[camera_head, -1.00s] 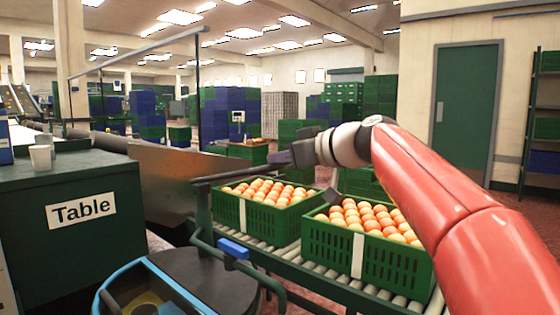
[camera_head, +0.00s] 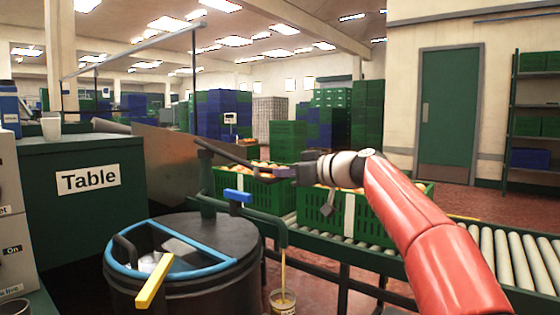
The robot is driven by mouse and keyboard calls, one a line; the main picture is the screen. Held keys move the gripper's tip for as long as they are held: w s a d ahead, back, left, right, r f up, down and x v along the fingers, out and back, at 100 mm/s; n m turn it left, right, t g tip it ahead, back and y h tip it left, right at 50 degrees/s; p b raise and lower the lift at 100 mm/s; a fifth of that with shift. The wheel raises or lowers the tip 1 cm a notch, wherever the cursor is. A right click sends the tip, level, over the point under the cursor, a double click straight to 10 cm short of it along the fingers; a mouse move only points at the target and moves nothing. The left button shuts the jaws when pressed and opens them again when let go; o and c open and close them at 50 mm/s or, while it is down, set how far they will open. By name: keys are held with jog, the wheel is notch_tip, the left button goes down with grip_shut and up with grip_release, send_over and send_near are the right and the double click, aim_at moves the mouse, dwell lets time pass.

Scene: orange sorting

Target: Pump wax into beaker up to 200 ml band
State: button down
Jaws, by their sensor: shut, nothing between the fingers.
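The dark pump lever (camera_head: 228,157) slopes down to the right from the top of its post. My gripper (camera_head: 287,172) is shut at the lever's right end, its fingers close to or touching it. A thin yellow stream of wax (camera_head: 283,268) falls from the spout (camera_head: 281,232). It runs into a small clear beaker (camera_head: 283,302) at the bottom edge of the view. Yellow wax shows in the beaker, but its level against the bands is too small to read. The black drum (camera_head: 225,255) with a blue rim stands left of the beaker.
A yellow handle (camera_head: 155,282) sticks up in front of the drum. Green crates of oranges (camera_head: 370,222) stand on the roller conveyor (camera_head: 500,255) behind the lever. A green table (camera_head: 80,225) with a white cup (camera_head: 50,128) is at left.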

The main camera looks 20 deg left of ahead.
jog(key=shift+w+a+f+b, duration=0.15)
jog(key=shift+f+b, duration=0.3)
jog(key=shift+f, duration=0.6)
jog(key=shift+w+a+f+b, duration=0.15)
jog(key=shift+f+b, duration=0.25)
jog(key=shift+f, duration=0.6)
notch_tip(320, 180, up, 7)
jog(key=p, duration=0.3)
jog(key=s+d+f+b, duration=0.3)
jog(key=s+d+b, duration=0.1)
jog(key=d, duration=0.5)
jog(key=shift+f+b, duration=0.15)
jog(key=shift+b, duration=0.35)
jog(key=shift+s, duration=0.15)
